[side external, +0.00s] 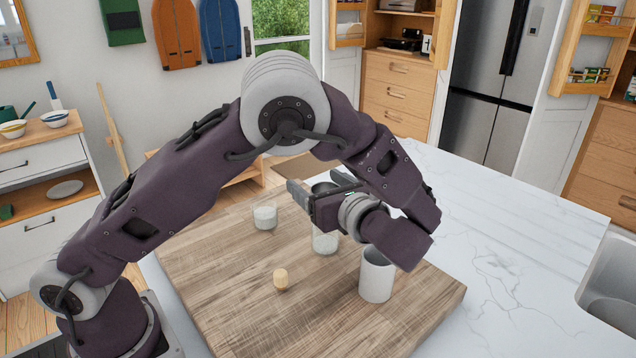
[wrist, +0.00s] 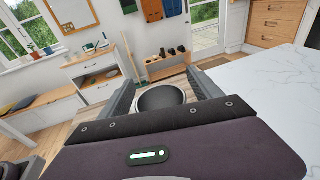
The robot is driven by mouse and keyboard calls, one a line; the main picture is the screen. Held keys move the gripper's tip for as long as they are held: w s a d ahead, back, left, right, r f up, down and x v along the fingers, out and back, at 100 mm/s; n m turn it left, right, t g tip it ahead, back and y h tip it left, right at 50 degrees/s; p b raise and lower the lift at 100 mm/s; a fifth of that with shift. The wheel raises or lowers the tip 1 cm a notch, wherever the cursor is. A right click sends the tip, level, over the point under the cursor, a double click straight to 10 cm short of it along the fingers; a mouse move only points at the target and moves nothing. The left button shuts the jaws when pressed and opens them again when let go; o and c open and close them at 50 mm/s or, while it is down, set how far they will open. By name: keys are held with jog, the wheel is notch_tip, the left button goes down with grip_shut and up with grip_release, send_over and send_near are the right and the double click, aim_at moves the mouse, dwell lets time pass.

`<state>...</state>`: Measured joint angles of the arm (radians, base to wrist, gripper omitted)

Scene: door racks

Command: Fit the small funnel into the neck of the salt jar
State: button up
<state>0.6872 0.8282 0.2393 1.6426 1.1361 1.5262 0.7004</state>
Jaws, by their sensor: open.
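The small funnel (wrist: 161,97) shows in the wrist view as a round grey rim with a dark inside, between the two fingers. In the side view part of the funnel (side external: 325,187) shows between the fingers. My gripper (side external: 318,186) is open around it. A glass jar with white grains (side external: 325,243), seemingly the salt jar, stands upright on the board below the gripper. Its neck and the funnel's lower part are hidden by my gripper, so I cannot tell whether the spout is in the neck.
A short glass container of white stuff (side external: 264,217) stands behind left on the wooden board (side external: 215,290). A cork (side external: 281,280) stands at the front, and a white cylindrical cup (side external: 377,276) stands front right, under my wrist. The marble counter (side external: 500,240) on the right is clear.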

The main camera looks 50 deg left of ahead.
jog(key=v, duration=0.7)
